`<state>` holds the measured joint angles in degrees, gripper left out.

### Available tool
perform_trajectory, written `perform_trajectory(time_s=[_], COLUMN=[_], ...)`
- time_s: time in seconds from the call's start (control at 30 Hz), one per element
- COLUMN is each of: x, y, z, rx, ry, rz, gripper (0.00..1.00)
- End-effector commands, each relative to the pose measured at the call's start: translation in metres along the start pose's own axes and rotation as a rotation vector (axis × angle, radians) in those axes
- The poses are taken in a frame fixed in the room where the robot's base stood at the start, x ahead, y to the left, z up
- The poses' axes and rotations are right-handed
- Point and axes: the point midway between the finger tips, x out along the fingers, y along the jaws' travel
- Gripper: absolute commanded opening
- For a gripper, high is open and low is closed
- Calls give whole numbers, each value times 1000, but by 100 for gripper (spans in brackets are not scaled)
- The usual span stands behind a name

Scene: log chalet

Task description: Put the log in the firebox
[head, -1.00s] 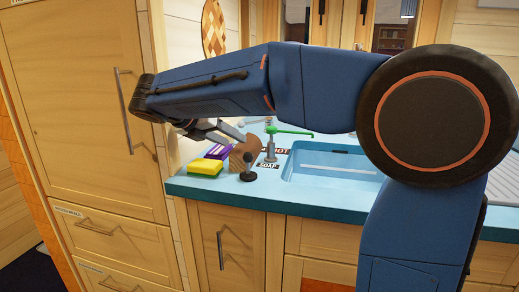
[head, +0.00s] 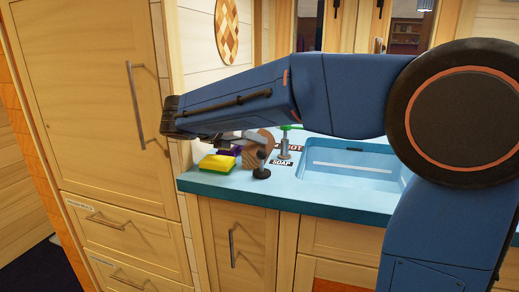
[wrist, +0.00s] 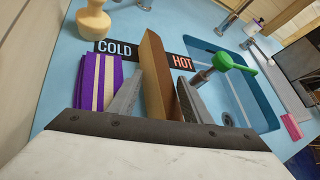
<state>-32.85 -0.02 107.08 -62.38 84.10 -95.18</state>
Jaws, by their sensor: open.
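The log (wrist: 156,78) is a brown split piece of wood on the blue counter, by the sink. In the head view the log (head: 265,145) shows a rounded brown side, partly hidden by my arm and gripper (head: 232,138). In the wrist view my gripper (wrist: 160,80) is open, with one grey finger on each side of the log. Small gaps seem to show beside it; I cannot tell if either finger touches. The firebox is not in view.
A green-handled tap (wrist: 228,64) stands right of the log, before the sink (head: 345,165). A dark-topped dispenser (head: 262,170) stands at the counter's front.

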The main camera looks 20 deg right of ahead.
Motion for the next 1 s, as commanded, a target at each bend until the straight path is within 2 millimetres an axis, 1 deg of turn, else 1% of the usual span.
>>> perform_trajectory(time_s=[0.03,0.1,0.33,0.37,0.4,0.5,0.53,0.57,0.77,0.8,0.83,1.0], x=[7,13,14,14,14,14,14,14,13,12,11,-1], y=[-1,-1,0,0,0,0,0,0,-1,-1,-2,-10], z=[0,0,0,0,0,0,1,1,2,4,6,26], rx=[0,0,0,0,0,0,0,0,1,1,1,3], ry=[1,0,0,0,0,0,-1,-1,0,-1,-1,-1], rz=[-3,-2,0,0,0,0,0,0,0,0,0,1], gripper=[45,45,45,40,30,10,9,5,4,0,0,0])
